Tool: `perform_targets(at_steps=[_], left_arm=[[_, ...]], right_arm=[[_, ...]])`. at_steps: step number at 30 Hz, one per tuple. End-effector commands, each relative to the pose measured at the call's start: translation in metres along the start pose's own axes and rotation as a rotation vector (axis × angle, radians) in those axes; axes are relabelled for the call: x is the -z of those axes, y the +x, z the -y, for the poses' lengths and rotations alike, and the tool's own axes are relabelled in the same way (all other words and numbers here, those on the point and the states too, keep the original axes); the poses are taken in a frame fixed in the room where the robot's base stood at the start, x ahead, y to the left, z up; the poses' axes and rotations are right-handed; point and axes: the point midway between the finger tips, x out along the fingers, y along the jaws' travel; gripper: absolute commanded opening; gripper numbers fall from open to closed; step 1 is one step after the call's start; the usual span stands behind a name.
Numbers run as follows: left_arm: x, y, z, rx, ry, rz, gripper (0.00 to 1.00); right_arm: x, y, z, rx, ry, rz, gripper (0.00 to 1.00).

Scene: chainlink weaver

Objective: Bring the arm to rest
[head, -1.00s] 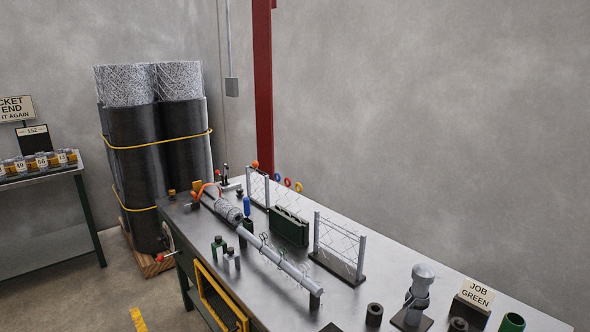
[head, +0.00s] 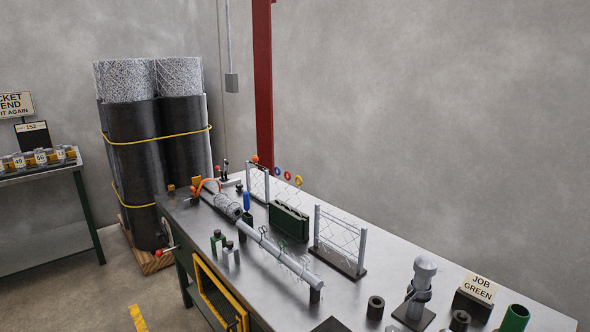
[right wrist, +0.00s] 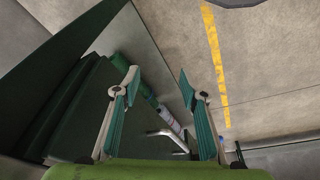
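My right gripper (right wrist: 157,85) shows in the right wrist view, its two teal-padded fingers spread apart with nothing between them. Past the fingers are a green and grey rod-like part (right wrist: 160,110), a dark green panel (right wrist: 120,45) and the concrete floor. Neither gripper shows in the head view, and my left gripper is in no view.
The steel workbench (head: 385,255) holds a mesh-wrapped pipe (head: 270,245), small fence panels (head: 340,240), a green box (head: 289,222) and a "JOB GREEN" sign (head: 479,287). Wrapped mesh rolls (head: 150,150) stand behind left. A yellow line (right wrist: 215,60) marks open floor.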

Motion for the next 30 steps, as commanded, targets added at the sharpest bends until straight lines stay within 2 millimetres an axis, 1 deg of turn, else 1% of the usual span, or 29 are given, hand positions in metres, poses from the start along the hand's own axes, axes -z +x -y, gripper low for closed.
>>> perform_targets(at_steps=[1, 2, 3, 5, 6, 8, 9, 11, 12, 14, 15, 18, 21, 24, 25, 27, 30], left_arm=[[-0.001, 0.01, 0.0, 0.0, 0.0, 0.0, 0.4], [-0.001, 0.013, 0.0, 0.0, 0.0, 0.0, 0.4], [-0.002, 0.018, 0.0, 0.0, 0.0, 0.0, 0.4], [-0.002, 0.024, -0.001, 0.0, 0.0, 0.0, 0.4], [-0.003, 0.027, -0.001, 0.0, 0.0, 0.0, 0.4], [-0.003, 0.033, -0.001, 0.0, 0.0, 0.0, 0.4], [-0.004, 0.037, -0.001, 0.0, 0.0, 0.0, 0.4], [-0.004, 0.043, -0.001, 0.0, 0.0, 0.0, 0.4], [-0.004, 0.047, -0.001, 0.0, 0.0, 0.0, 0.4], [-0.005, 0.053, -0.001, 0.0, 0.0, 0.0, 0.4], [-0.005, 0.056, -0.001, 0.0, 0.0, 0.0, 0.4], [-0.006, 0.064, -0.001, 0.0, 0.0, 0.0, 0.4], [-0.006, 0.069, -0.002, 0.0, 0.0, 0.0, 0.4], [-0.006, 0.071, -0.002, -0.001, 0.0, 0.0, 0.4], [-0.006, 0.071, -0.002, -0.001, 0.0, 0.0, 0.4], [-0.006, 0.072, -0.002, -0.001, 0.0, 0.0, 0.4], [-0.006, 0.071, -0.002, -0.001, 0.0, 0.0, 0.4]], right_arm=[[-0.015, 0.035, 0.002, 0.002, -0.002, 0.018, 0.39], [-0.022, 0.052, 0.002, 0.003, -0.003, 0.025, 0.39], [-0.033, 0.074, 0.003, 0.004, -0.005, 0.033, 0.39], [-0.052, 0.106, 0.005, 0.005, -0.007, 0.047, 0.39], [-0.065, 0.126, 0.005, 0.006, -0.009, 0.054, 0.39], [-0.087, 0.154, 0.007, 0.007, -0.011, 0.068, 0.39], [-0.102, 0.172, 0.008, 0.008, -0.013, 0.076, 0.39], [-0.126, 0.196, 0.009, 0.01, -0.017, 0.088, 0.39], [-0.143, 0.211, 0.01, 0.011, -0.019, 0.098, 0.39], [-0.169, 0.231, 0.01, 0.012, -0.022, 0.109, 0.39], [-0.186, 0.242, 0.011, 0.013, -0.024, 0.118, 0.39], [-0.225, 0.264, 0.011, 0.014, -0.028, 0.134, 0.39], [-0.255, 0.275, 0.011, 0.015, -0.032, 0.146, 0.39], [-0.273, 0.281, 0.011, 0.015, -0.034, 0.152, 0.39], [-0.276, 0.281, 0.011, 0.015, -0.034, 0.152, 0.39], [-0.281, 0.282, 0.011, 0.016, -0.035, 0.155, 0.39], [-0.282, 0.282, 0.011, 0.016, -0.036, 0.154, 0.39]])
